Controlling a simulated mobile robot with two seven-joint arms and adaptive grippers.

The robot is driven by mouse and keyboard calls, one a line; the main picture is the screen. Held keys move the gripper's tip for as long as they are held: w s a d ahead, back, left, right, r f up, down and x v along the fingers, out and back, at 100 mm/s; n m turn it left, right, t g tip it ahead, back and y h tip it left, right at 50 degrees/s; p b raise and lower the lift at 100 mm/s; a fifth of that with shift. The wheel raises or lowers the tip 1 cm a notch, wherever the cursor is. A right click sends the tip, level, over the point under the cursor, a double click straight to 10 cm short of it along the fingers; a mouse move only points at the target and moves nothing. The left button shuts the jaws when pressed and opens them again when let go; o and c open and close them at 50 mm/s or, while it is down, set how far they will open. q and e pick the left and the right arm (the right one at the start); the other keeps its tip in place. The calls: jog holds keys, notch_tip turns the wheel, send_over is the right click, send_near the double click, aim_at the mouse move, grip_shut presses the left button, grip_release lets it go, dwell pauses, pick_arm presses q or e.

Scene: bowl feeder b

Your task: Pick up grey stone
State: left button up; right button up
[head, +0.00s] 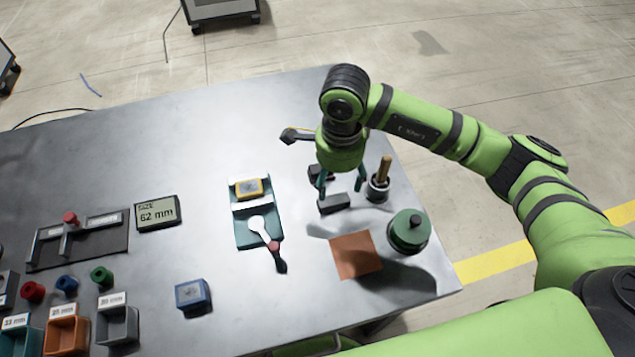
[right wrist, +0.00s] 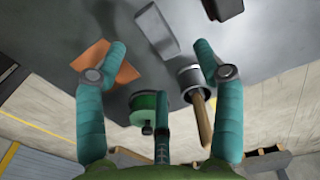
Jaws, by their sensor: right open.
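The grey stone (head: 333,203), a small rectangular block, lies on the metal table in the head view. In the right wrist view it is a light grey bar (right wrist: 157,30), beyond the fingertips at the top. My right gripper (head: 340,188) is open and points down close to the stone. I cannot tell the exact height of the fingertips above the stone. My left gripper is not in view.
A metal cup with a wooden-handled tool (head: 380,187) stands just right of the stone. A green round pot (head: 408,230) and an orange-brown cloth (head: 355,254) lie nearer. A dark block (head: 318,172) sits behind the gripper. A teal fixture (head: 256,225) is left, with clear table between.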

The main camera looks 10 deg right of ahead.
aim_at(337, 202)
jog(key=shift+w+a+f, duration=0.1)
jog(key=shift+w+f, duration=0.15)
jog(key=shift+f, duration=0.15)
jog(key=shift+f+p, duration=0.4)
jog(key=s+f+p, duration=0.1)
jog(key=f+p, duration=0.1)
jog(key=shift+s+d+f, duration=0.3)
jog(key=shift+s+f, duration=0.1)
jog(key=shift+w+f, duration=0.25)
jog(key=shift+f, duration=0.85)
jog(key=shift+a+f, duration=0.1)
jog(key=shift+f, duration=0.1)
jog(key=c, duration=1.3)
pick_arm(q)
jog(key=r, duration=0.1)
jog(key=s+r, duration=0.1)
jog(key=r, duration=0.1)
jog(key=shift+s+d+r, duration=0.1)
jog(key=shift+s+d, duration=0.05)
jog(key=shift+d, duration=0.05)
